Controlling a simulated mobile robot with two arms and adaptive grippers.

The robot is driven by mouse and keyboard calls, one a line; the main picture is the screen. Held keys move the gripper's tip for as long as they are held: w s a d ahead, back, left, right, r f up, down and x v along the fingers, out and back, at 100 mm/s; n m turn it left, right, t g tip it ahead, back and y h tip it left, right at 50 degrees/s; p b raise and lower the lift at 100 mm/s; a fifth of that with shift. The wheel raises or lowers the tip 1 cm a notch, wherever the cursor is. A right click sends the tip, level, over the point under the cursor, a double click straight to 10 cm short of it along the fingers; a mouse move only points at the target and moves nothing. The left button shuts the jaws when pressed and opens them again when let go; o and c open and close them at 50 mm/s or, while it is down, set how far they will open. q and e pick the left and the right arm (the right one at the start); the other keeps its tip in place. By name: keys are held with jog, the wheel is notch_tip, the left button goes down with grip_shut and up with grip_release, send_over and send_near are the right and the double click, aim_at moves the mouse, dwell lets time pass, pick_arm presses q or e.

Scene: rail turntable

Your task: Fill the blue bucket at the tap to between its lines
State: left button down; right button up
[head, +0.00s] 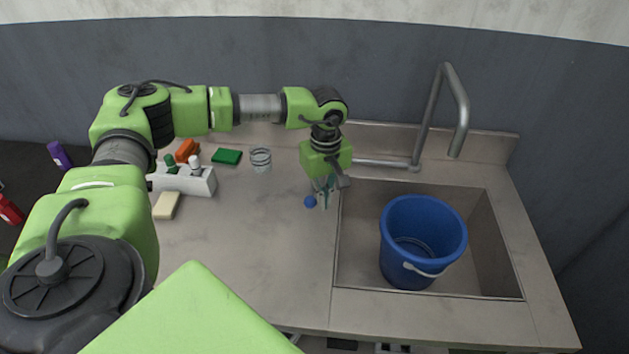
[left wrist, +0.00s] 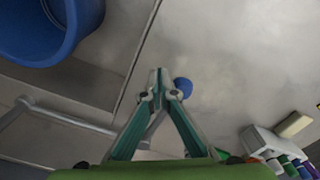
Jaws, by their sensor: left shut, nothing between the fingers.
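The blue bucket (head: 397,250) stands upright in the sink (head: 356,270), with its pale handle hanging at the front. Lines show faintly inside; I cannot tell whether it holds water. It also shows in the left wrist view (left wrist: 42,45). The grey tap (head: 459,110) rises behind the sink, its spout end above and behind the bucket. No stream shows. My left gripper (head: 325,203) points down at the sink's left edge, shut and empty. A small blue ball-shaped thing (head: 310,202) is beside its fingertips, also in the left wrist view (left wrist: 183,88). My right gripper is not in view.
On the counter (head: 245,240) to the left are a white holder (head: 185,182) with bottles, a pale yellow block (head: 166,206), a green pad (head: 227,157), an orange item (head: 187,150) and a wire coil (head: 261,160). The counter's front middle is clear.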

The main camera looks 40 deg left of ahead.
pick_arm(q)
jog(key=shift+s+a, duration=0.5)
jog(key=shift+a, duration=0.35)
jog(key=shift+d, duration=0.1)
notch_tip(320, 180, up, 6)
jog(key=p, duration=0.3)
jog(key=s+a, duration=0.5)
jog(key=a, duration=0.2)
notch_tip(320, 180, down, 6)
jog(key=b, duration=0.4)
jog(key=shift+w+a+b, duration=0.2)
jog(key=shift+w+b, duration=0.1)
jog(key=shift+b, duration=0.1)
dwell(4.7)
